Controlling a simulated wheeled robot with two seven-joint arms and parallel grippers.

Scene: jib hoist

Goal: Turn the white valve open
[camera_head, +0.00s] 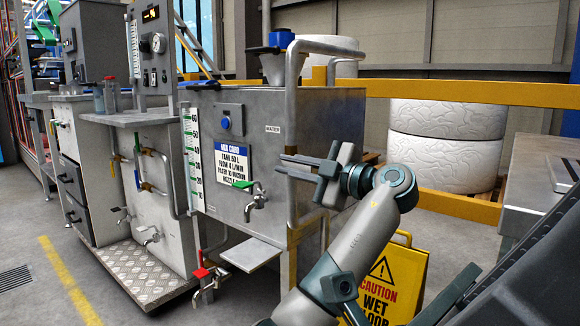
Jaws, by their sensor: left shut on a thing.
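My left gripper (305,168) is in front of the right part of the steel mix tank (330,125), fingers pointing left. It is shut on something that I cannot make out. A pale tap (150,236) and another small tap (123,215) sit low on the cabinet at the left, well apart from my gripper. A green-handled tap (254,198) is on the tank's front, left of the gripper. A red-handled valve (206,279) is below the tank. My right gripper is not in view.
A yellow wet floor sign (395,280) stands behind my left arm. A small metal shelf (250,252) juts out below the tank. A yellow rail (450,92) runs behind, with white rolls (445,150) beyond. A steel table (540,190) is at the right. Open floor lies at lower left.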

